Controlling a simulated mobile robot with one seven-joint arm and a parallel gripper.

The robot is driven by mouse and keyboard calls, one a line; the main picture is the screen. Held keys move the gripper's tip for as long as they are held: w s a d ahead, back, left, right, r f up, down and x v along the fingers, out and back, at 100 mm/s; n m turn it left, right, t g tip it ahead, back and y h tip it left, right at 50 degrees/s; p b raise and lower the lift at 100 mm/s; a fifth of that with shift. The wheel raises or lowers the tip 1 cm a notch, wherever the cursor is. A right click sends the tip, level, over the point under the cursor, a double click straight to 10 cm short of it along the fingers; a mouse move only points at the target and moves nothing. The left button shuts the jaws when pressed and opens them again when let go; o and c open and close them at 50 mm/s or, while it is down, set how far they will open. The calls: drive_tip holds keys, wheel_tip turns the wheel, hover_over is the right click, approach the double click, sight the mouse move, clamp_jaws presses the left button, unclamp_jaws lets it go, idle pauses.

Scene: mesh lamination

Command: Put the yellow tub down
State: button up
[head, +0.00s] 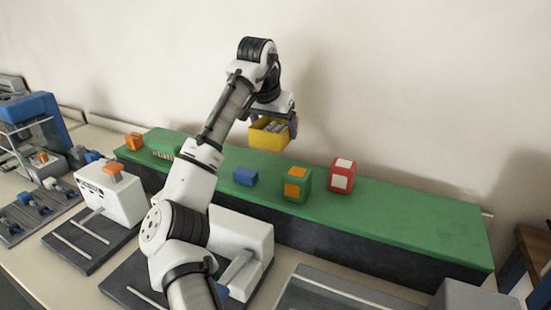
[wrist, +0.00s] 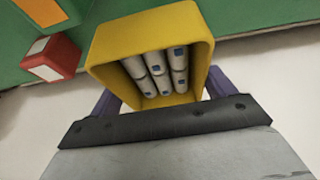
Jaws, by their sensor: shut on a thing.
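The yellow tub (head: 266,136) is held in my gripper (head: 273,118) above the back of the green-topped bench (head: 400,222). In the wrist view the yellow tub (wrist: 100,47) sits between the purple fingers of my gripper (wrist: 160,98), which are shut on it. Several white cylinders with blue marks (wrist: 158,65) lie inside the tub. The tub looks clear of the green surface in the head view. Its underside is hidden.
On the green top stand a blue block (head: 245,177), a green block with orange patches (head: 297,184) and a red block with white patches (head: 342,175). An orange block (head: 133,141) is at the far left. The green top's right part is clear. A wall rises behind.

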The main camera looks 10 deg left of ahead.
wheel_tip(320, 180, down, 9)
drive_tip(key=shift+p, duration=0.35)
drive_tip(key=shift+d+f, duration=0.1)
drive_tip(key=shift+f, duration=0.05)
drive_tip(key=o, duration=1)
drive_tip(key=shift+c, duration=0.2)
